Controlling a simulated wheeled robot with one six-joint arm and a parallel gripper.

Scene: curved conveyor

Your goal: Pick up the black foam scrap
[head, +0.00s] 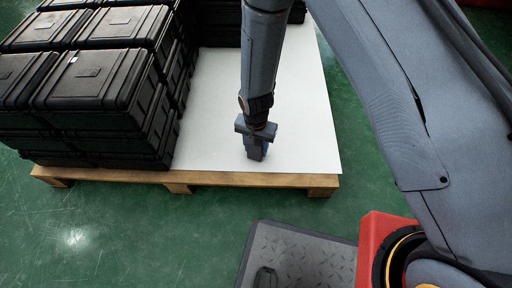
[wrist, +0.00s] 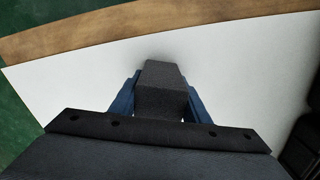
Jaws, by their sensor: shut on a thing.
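The black foam scrap (wrist: 161,90) is a dark block in the wrist view, held between the two blue fingers of my gripper (wrist: 160,98). The gripper is shut on it, with a finger against each side. In the head view my gripper (head: 256,150) points down over the white sheet on the pallet, near its front edge. The scrap is mostly hidden by the gripper there. I cannot tell whether the scrap touches the sheet or is just above it.
Black cases (head: 100,80) are stacked on the left of the wooden pallet (head: 230,179). The white sheet (head: 208,120) is bare around my gripper. Green floor (head: 130,230) lies in front of the pallet.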

